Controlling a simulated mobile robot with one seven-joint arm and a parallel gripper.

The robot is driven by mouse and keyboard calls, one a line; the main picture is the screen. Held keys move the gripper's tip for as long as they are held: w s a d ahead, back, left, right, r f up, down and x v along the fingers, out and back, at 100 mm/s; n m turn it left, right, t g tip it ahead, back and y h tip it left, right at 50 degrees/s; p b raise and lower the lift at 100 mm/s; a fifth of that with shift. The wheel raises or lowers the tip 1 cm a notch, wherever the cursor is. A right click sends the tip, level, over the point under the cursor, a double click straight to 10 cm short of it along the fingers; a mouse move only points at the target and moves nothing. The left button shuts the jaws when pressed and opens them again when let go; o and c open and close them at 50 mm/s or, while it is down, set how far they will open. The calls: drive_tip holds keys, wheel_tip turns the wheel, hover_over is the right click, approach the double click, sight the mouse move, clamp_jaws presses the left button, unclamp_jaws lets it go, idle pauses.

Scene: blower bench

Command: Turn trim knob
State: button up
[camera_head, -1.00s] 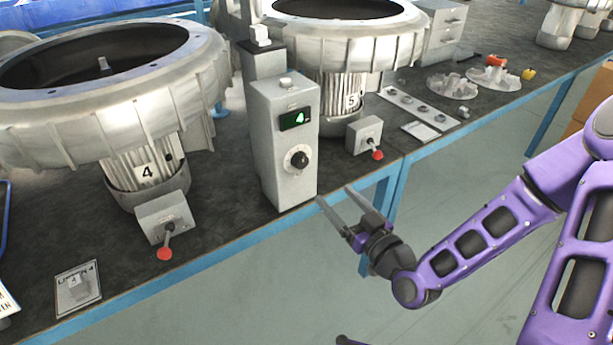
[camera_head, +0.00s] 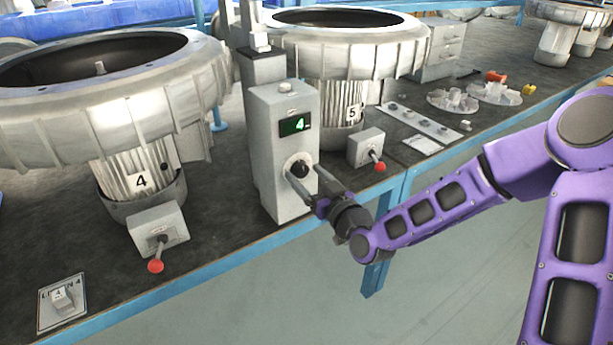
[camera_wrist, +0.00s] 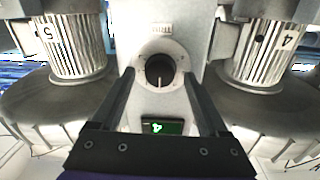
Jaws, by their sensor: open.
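The trim knob (camera_head: 299,169) is a black round knob on a pale dial plate, on the front of a grey control box (camera_head: 268,150). A green display (camera_head: 296,125) showing 4 is above it. In the wrist view the knob (camera_wrist: 159,70) sits ahead, between and beyond the two fingers, with a pale pointer line on its face. My gripper (camera_head: 302,186) is open and empty. Its fingertips are close to the knob, one on each side in the wrist view; I cannot tell whether they touch it.
Blower 4 (camera_head: 100,100) stands left and blower 5 (camera_head: 345,55) behind right. Red-tipped lever boxes stand on both sides, left (camera_head: 158,228) and right (camera_head: 366,147). The blue bench edge (camera_head: 250,247) runs below the control box. A label card (camera_head: 62,302) lies front left.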

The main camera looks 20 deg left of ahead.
drive_tip(key=shift+w+a, duration=0.15)
drive_tip(key=shift+a, duration=0.05)
clamp_jaws()
idle(0.3)
